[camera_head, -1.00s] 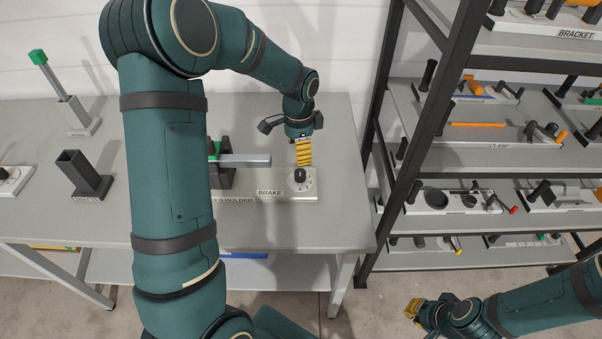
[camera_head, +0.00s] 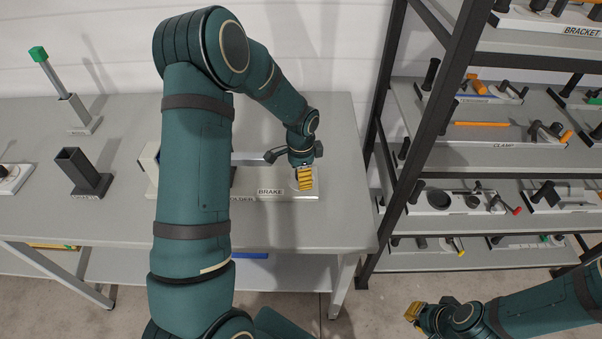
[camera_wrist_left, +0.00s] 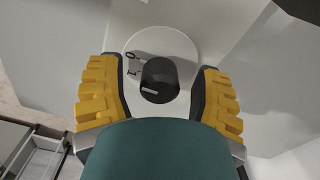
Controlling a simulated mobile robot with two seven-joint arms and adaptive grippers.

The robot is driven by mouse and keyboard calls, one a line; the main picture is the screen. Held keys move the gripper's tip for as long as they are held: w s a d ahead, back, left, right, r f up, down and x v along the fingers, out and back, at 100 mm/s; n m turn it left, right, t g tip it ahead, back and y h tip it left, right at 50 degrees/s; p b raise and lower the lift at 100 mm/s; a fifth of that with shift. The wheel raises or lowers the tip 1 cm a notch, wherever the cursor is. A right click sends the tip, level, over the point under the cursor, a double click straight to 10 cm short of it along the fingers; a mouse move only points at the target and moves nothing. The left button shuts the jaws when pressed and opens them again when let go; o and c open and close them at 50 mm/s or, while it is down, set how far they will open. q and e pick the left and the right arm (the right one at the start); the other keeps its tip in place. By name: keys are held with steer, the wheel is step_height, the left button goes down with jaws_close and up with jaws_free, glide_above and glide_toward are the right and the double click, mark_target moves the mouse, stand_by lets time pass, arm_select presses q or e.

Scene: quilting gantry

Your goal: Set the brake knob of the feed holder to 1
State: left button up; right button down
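The brake knob (camera_wrist_left: 160,80) is a black cylinder with a short pale mark, on a white round dial (camera_wrist_left: 165,42). Dark marks show on the dial at the knob's upper left, too small to read surely. My left gripper (camera_wrist_left: 160,95) is open, its yellow fingers on either side of the knob with gaps between. In the head view the left gripper (camera_head: 305,180) is over the dial end of the feed holder plate (camera_head: 275,196), hiding the knob. My right gripper (camera_head: 413,311) is low at the right, away from the table; its opening is unclear.
The plate lies on a grey table (camera_head: 120,225), with a BRAKE label beside the dial. A dark square tube post (camera_head: 80,172) and a green-tipped stand (camera_head: 70,100) are at the left. A black-framed shelf rack (camera_head: 440,110) stands close to the table's right.

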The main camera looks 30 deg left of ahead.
arm_select(q)
jaws_close()
steer(key=n+b, duration=0.1)
steer(key=n, duration=0.2)
steer(key=shift+n, duration=0.4)
steer(key=shift+s+n, duration=0.1)
steer(key=shift+n, duration=1.8)
steer(key=shift+o, duration=0.5)
jaws_free()
steer(key=shift+r, duration=0.1)
